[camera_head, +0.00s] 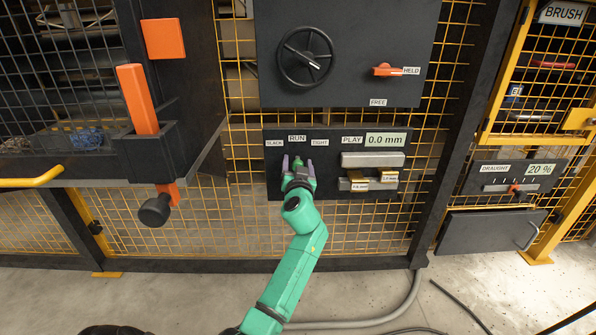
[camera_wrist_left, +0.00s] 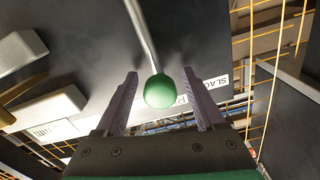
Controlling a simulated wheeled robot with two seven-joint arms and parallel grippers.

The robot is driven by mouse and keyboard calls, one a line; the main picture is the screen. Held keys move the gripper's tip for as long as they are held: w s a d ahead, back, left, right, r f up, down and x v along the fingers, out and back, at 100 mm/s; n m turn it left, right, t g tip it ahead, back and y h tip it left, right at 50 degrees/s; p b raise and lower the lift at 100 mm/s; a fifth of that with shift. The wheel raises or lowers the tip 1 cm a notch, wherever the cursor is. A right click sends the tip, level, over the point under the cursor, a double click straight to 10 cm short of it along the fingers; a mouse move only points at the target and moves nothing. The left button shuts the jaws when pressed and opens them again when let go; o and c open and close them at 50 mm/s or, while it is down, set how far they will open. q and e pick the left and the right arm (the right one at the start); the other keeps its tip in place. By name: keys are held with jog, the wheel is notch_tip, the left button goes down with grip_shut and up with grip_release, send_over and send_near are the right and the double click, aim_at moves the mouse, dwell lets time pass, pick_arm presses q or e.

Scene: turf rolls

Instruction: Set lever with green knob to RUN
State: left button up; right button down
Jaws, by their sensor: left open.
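The dark control panel (camera_head: 328,190) carries the labels SLACK, RUN (camera_head: 297,138) and TIGHT in a row. In the left wrist view, the lever (camera_wrist_left: 140,30) is a thin metal rod ending in a round green knob (camera_wrist_left: 159,91). The knob is between the two spread purple fingers of my left gripper (camera_wrist_left: 160,88), with gaps on both sides. The SLACK label (camera_wrist_left: 213,82) is to its right, and a label behind the knob is partly covered. My left gripper (camera_head: 298,165) is open just below the RUN label in the head view. I cannot tell the lever's exact setting.
A PLAY display (camera_head: 386,139) reads 0.0 mm, above metal blocks (camera_head: 372,160). A black handwheel (camera_head: 305,57) and an orange HELD handle (camera_head: 385,70) are on the panel above. A large orange lever (camera_head: 138,100) stands to the left. Yellow mesh fencing surrounds the panels.

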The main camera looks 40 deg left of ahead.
pick_arm(q)
jog(key=p+v, duration=0.1)
jog(key=v, duration=1.3)
jog(key=shift+s+d, duration=0.1)
